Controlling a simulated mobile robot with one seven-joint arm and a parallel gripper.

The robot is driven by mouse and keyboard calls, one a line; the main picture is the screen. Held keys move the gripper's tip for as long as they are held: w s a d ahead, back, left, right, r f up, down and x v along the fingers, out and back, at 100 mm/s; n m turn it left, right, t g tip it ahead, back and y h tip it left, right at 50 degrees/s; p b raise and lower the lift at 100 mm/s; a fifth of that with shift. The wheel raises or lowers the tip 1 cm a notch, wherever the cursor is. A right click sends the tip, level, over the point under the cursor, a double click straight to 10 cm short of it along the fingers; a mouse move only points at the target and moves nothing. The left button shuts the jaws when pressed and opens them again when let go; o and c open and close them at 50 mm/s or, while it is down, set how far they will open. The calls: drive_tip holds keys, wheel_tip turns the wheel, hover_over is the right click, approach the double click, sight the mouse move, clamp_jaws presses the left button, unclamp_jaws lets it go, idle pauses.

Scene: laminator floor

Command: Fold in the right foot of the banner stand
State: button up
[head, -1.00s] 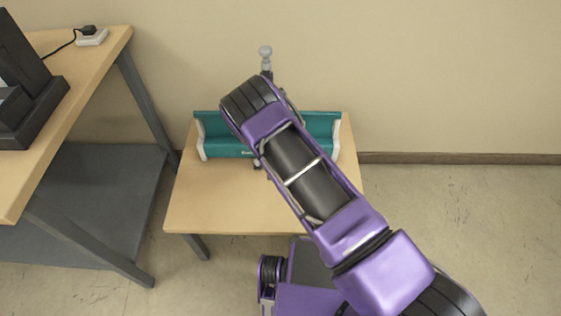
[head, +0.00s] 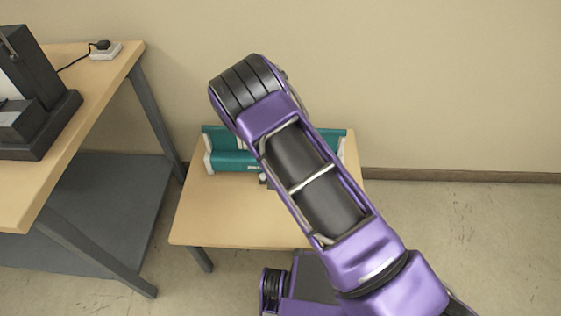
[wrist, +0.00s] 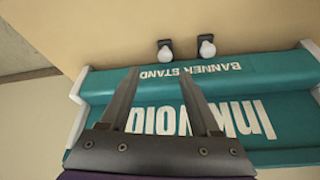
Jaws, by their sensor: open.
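The banner stand is a long teal case with white end caps, on a small wooden table. It shows in the head view (head: 229,160), partly behind my arm, and in the wrist view (wrist: 275,66) with its lettering upside down. Two small black pieces with pale round knobs, apparently its feet, sit close together by its edge in the wrist view, one at picture left (wrist: 165,51) and one at picture right (wrist: 206,48). I cannot tell how far each is swung out. My gripper (wrist: 160,71) is open and empty, its fingers over the case. In the head view my arm hides it.
The small table (head: 225,215) has clear wood in front of the stand. A larger workbench (head: 105,85) stands at the left, with a black machine (head: 45,110) and a white power socket block (head: 105,51) on it. The wall is close behind the stand.

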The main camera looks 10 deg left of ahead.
drive_tip(key=p+v, duration=0.1)
drive_tip(key=v, duration=0.7)
drive_tip(key=shift+r, duration=0.1)
